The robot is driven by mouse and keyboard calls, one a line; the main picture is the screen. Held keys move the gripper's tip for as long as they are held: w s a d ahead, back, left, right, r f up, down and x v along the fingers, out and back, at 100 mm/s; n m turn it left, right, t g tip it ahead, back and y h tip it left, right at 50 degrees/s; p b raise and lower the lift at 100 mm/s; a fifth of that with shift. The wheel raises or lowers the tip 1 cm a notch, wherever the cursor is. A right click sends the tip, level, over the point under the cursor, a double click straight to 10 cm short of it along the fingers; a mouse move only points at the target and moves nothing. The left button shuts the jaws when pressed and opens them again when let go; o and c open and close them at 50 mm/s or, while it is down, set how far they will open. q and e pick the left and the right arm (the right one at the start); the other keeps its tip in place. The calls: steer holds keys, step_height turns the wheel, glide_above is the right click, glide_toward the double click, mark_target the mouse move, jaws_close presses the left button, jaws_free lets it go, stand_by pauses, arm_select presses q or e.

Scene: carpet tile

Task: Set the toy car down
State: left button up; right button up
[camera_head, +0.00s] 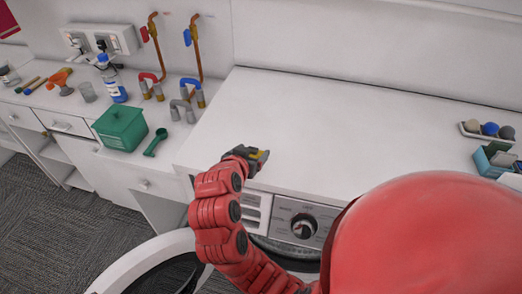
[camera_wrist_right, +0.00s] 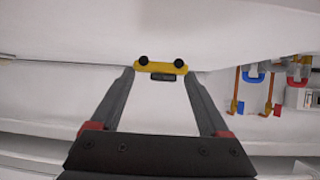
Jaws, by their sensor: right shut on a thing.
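The toy car is small and yellow with dark parts. In the right wrist view the toy car (camera_wrist_right: 161,67) sits between the two fingertips, with two round black wheels showing. My right gripper (camera_wrist_right: 160,72) is shut on it. In the head view my right gripper (camera_head: 258,157) is at the front edge of the white washing machine top (camera_head: 300,120), and only a little of the car shows, mostly hidden by the fingers. I cannot tell whether the car touches the top. My left gripper is not in view.
The machine top is bare around the gripper. To the left are a green box (camera_head: 121,127), a green scoop (camera_head: 155,142) and pipes with coloured handles (camera_head: 187,95). At the right are a tray with balls (camera_head: 489,130) and a blue container (camera_head: 490,162). The round washer door (camera_head: 150,262) stands open below.

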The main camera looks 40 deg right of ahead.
steer(key=d+p, duration=0.1)
steer(key=w+r+p, duration=0.1)
steer(key=p, duration=0.1)
steer(key=shift+d, duration=0.35)
steer(key=x, duration=0.3)
steer(key=shift+d+r+b, duration=0.15)
steer(key=shift+d+b, duration=0.1)
steer(key=shift+b, duration=0.15)
steer(key=shift+w+d+p, duration=0.65)
steer(key=shift+w+p, duration=0.05)
steer(key=shift+w, duration=0.1)
steer(key=shift+w+d, duration=0.15)
steer(key=shift+d, duration=0.1)
step_height(320, 180, down, 3)
steer(key=p, duration=0.2)
steer(key=shift+p, duration=0.35)
steer(key=shift+f, duration=0.45)
steer(key=shift+f+b, duration=0.2)
steer(key=shift+b, duration=0.2)
steer(key=o, duration=1.2)
steer(key=shift+r, duration=0.15)
